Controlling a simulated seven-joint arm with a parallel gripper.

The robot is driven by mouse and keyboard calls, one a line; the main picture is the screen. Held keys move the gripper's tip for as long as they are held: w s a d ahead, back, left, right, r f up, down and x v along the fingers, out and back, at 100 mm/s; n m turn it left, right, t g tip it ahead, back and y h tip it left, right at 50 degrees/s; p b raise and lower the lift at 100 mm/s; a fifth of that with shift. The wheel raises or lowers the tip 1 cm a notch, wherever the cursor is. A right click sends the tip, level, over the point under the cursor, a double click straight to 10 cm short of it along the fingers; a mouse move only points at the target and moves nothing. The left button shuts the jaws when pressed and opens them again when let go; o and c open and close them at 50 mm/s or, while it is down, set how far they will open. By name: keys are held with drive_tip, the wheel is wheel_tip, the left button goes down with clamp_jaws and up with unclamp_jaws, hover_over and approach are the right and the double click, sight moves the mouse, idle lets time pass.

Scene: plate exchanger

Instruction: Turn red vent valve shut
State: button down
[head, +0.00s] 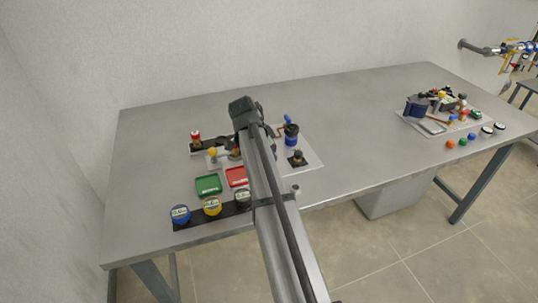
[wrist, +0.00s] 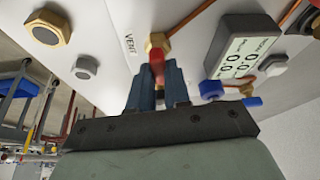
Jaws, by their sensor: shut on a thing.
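The red vent valve handle (wrist: 157,65) shows in the wrist view on a brass fitting (wrist: 157,42), beside the panel lettering "VENT". My gripper (wrist: 159,82) is shut on the red handle, with one dark blue finger on each side of it. The fingers hide the lower part of the handle. I cannot tell the valve's exact angle. In the head view my arm covers the middle of the left panel, and the fingertips and vent valve are hidden.
In the wrist view a digital gauge (wrist: 245,55) and a blue valve (wrist: 212,90) stand close at right; a brass hex fitting (wrist: 48,26) is at left. The head view shows a green tray (head: 208,185), a red tray (head: 236,176) and clear tabletop (head: 360,140) right of the panel.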

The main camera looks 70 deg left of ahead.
drive_tip(key=shift+a+m+h, duration=0.1)
drive_tip(key=shift+m+h, duration=0.2)
drive_tip(key=shift+m, duration=0.5)
drive_tip(key=c, duration=1.1)
unclamp_jaws()
drive_tip(key=v, duration=1.4)
drive_tip(key=shift+w, duration=0.1)
